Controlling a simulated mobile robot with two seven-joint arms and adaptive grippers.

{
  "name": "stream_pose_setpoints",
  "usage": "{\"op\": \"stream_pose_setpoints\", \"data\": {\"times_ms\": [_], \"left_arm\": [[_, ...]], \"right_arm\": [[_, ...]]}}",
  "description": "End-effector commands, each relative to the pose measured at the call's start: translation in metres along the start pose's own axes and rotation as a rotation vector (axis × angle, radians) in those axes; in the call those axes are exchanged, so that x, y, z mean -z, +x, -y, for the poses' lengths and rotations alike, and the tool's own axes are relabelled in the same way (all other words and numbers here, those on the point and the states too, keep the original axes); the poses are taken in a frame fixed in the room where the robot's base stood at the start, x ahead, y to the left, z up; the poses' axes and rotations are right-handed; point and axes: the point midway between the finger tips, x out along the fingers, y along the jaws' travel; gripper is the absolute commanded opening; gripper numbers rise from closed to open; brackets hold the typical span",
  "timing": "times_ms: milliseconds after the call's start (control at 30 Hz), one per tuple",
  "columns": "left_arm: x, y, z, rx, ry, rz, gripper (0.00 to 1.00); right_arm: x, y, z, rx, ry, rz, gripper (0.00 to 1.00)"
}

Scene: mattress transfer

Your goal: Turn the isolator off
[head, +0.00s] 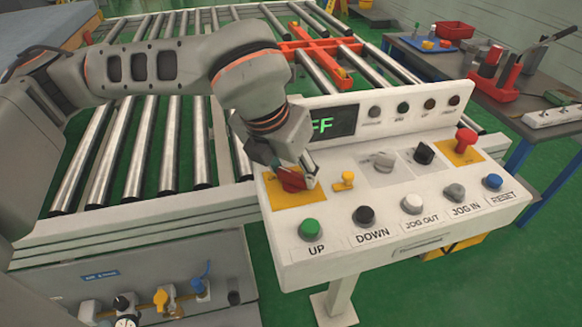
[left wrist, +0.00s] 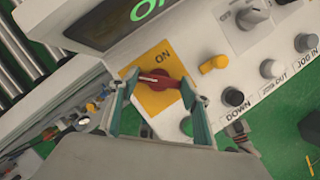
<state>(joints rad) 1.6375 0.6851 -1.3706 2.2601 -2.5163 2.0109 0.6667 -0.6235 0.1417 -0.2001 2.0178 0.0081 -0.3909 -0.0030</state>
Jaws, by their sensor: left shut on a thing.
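The isolator is a red rotary knob (head: 291,181) on a yellow plate (head: 303,201) at the left end of the white control panel. In the left wrist view the red knob (left wrist: 161,82) lies crosswise below the word ON, with a pale line along its handle. My left gripper (left wrist: 160,90) reaches down onto it, one finger at each end of the handle, shut on it. In the head view this gripper (head: 297,172) hides part of the knob and plate. The display (head: 325,123) shows green letters ending in FF, its left part hidden by my arm. My right gripper is not in view.
A small yellow knob (head: 344,180) sits close right of the isolator. The panel also holds a red mushroom button (head: 466,140), a black selector (head: 424,153), and front buttons such as the green UP button (head: 309,229). A roller conveyor (head: 145,145) lies behind; a tool table (head: 450,68) stands right.

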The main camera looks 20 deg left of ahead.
Motion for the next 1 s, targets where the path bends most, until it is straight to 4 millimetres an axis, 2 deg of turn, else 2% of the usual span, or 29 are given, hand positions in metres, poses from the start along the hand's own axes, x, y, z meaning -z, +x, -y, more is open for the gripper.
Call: {"op": "stream_pose_setpoints", "data": {"times_ms": [567, 600, 633, 1000], "left_arm": [[0.0002, -0.0001, 0.0001, -0.011, -0.028, -0.002, 0.26], [0.0002, -0.0001, 0.0001, -0.011, -0.028, -0.002, 0.57], [0.0002, -0.0001, 0.0001, -0.011, -0.028, -0.002, 0.64], [-0.0002, -0.0017, 0.0001, -0.011, -0.026, 0.000, 0.64]], "right_arm": [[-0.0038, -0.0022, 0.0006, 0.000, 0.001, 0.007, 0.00], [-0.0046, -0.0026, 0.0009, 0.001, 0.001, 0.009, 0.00], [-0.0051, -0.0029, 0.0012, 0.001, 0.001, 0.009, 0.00], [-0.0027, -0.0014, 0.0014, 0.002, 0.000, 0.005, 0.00]]}}
